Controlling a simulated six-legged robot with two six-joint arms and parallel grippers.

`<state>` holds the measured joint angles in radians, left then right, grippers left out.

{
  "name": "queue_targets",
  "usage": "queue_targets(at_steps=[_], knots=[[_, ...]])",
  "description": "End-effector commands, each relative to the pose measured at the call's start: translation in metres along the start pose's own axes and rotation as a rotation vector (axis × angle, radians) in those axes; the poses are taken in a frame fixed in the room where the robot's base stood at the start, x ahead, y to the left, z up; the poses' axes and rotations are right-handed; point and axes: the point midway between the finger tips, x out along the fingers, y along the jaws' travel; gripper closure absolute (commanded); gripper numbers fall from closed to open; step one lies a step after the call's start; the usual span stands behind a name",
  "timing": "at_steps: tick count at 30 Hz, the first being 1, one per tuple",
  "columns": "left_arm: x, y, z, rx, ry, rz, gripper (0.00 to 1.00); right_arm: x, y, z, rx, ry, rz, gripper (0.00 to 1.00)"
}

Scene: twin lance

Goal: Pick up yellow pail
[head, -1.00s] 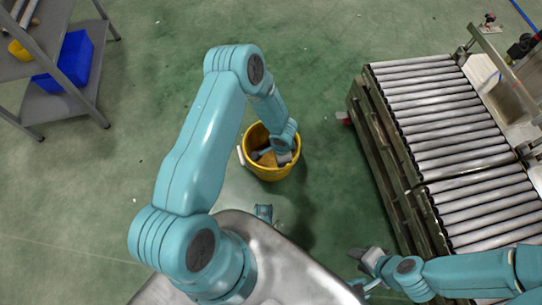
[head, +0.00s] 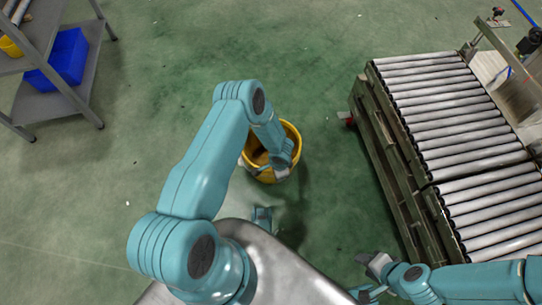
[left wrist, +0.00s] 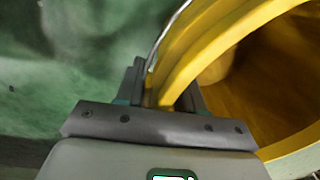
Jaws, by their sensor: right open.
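The yellow pail (head: 294,134) stands on the green floor in front of me, near the middle of the head view, its inside partly hidden by my left arm. My left gripper (head: 269,171) is at the pail's near side, at the rim. In the left wrist view the curved yellow rim (left wrist: 195,50) runs between the two dark fingers of my left gripper (left wrist: 163,90). The fingers lie close against both sides of the wall. My right gripper (head: 366,273) is open and empty at the lower right, well apart from the pail.
A roller conveyor (head: 440,110) stands on the right, beside my right arm. A grey shelf (head: 55,100) with a blue bin (head: 66,58) is at the upper left. The floor around the pail is clear.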

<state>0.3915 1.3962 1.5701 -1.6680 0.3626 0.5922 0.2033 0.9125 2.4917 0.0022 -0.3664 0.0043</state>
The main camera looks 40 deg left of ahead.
Motion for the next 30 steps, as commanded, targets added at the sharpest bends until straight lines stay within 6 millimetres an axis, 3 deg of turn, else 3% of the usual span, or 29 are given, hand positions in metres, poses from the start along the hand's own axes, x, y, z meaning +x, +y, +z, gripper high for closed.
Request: queue_targets(at_steps=[3, 6, 7, 30], knots=[[-0.0016, -0.0001, -0.0001, 0.0, 0.0, 0.0, 0.62, -0.0014, -0.0004, -0.0001, 0.0, 0.001, 0.0, 0.57], [-0.0017, 0.0001, -0.0001, 0.0, 0.0, 0.0, 0.95, -0.0014, -0.0005, 0.0, 0.0, 0.0, 0.0, 0.57], [-0.0017, 0.0001, -0.0001, 0.0, 0.0, 0.0, 1.0, -0.0014, -0.0005, 0.0, 0.0, 0.0, 0.0, 0.57], [-0.0014, 0.001, 0.0, 0.0, 0.0, 0.002, 1.0, -0.0012, -0.0004, 0.0003, 0.0, 0.0, 0.0, 0.57]])
